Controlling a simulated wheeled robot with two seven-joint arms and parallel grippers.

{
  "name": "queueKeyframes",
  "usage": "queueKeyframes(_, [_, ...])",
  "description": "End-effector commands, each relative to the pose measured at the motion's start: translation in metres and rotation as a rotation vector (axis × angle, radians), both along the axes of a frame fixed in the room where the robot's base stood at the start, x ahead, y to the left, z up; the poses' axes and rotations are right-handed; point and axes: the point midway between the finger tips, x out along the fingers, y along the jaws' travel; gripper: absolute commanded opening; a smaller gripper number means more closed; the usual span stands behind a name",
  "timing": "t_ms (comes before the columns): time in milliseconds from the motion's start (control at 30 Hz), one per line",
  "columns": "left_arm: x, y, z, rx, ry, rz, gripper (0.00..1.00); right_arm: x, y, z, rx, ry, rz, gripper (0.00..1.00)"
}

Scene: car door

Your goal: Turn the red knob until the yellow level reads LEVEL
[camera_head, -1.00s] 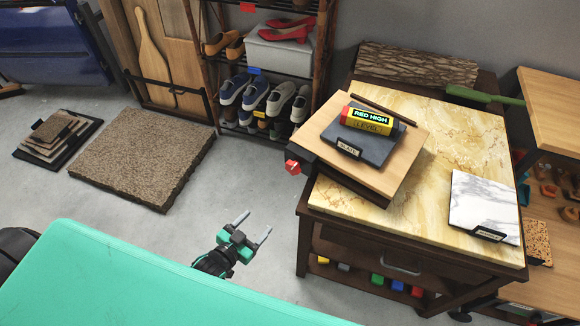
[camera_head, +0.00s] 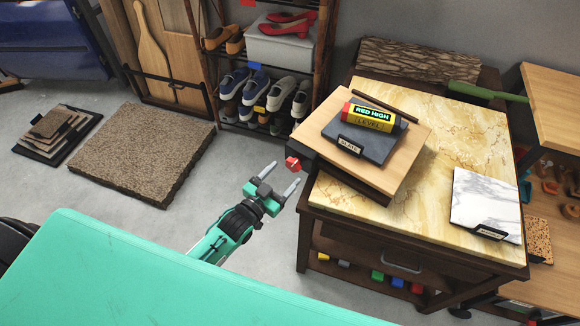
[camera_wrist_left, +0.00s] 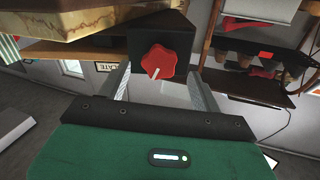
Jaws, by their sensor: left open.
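The red knob (camera_head: 292,163) sits on the left side of a dark block under a wooden board (camera_head: 401,160) on the marble-topped cabinet. In the left wrist view the red knob (camera_wrist_left: 158,62) has a lobed rim and a white mark pointing down and slightly left. The yellow level (camera_head: 376,117) lies on a dark slate plate on the board, and its display says RED HIGH. My left gripper (camera_head: 281,177) is open just short of the knob. In the wrist view its fingers (camera_wrist_left: 159,82) stand apart on either side of the knob, apparently not touching it. My right gripper is not in view.
A marble-topped cabinet (camera_head: 450,120) carries the board and a white marble slab (camera_head: 484,205). A shoe rack (camera_head: 262,95) stands behind. A brown carpet square (camera_head: 143,150) lies on the floor at left. Grey floor is free left of the cabinet.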

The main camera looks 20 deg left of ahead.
Motion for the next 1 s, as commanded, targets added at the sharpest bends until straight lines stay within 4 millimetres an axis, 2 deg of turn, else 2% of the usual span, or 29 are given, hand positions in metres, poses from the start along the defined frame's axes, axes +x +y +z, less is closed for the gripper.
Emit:
queueKeyframes(100, [0.018, -0.006, 0.001, 0.001, -0.001, 0.0, 0.66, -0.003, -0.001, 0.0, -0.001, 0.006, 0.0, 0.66])
queueKeyframes(233, [0.03, -0.01, 0.0, 0.0, -0.001, 0.0, 0.66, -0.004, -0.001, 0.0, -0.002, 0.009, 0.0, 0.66])
queueKeyframes(667, [0.037, -0.013, 0.0, 0.0, 0.0, 0.0, 0.66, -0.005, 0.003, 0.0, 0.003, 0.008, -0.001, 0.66])
queueKeyframes(900, [0.037, -0.013, 0.0, 0.0, 0.0, 0.0, 0.21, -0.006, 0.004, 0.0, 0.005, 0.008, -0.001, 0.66])
queueKeyframes(1000, [0.037, -0.013, 0.0, -0.006, 0.002, -0.001, 0.21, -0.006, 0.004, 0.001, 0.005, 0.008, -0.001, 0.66])
